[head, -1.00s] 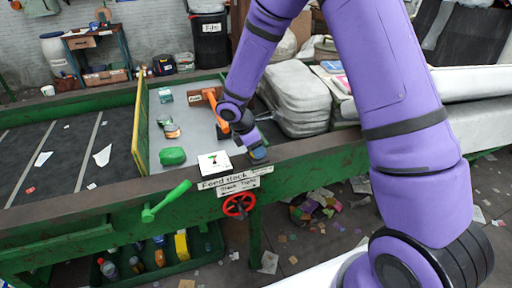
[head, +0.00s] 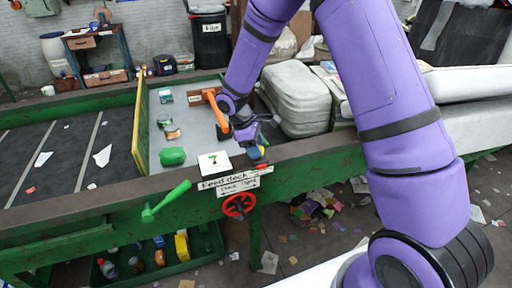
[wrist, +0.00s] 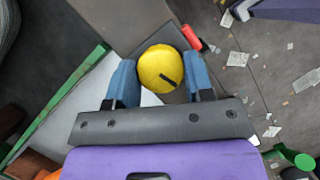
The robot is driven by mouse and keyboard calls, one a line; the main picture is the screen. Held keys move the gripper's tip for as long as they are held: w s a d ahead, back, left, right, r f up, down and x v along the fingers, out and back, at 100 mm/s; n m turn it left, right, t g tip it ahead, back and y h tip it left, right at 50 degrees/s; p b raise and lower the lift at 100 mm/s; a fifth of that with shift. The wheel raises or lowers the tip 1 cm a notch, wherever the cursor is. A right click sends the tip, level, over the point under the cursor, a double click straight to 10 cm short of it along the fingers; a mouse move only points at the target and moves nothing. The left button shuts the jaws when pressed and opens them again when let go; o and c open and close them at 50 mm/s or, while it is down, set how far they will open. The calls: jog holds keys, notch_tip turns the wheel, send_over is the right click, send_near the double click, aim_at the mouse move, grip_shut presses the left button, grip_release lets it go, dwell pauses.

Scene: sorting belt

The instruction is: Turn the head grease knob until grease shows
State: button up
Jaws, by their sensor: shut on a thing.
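The grease knob (wrist: 157,64) is a round yellow cap with a short dark line on its face, seen in the wrist view. My gripper (wrist: 160,78) has its two blue fingers on either side of the knob and is shut on it. In the head view my gripper (head: 257,155) is at the front rail of the green bench, just right of the white card, and hides most of the knob. A small red piece (wrist: 192,37) shows beside the knob in the wrist view. I cannot make out any grease.
A "Feed deck" label (head: 222,182) is on the front rail. A red handwheel (head: 238,205) and a green lever (head: 166,201) stick out below it. The deck holds a green lump (head: 172,156) and an orange-handled tool (head: 216,112). Litter lies on the floor.

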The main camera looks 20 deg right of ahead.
jog(key=shift+w+m, duration=0.1)
jog(key=shift+m, duration=0.5)
jog(key=o, duration=0.9)
jog(key=v, duration=1)
jog(key=shift+w+r, duration=0.2)
jog(key=shift+r, duration=0.15)
jog(key=shift+a, duration=0.1)
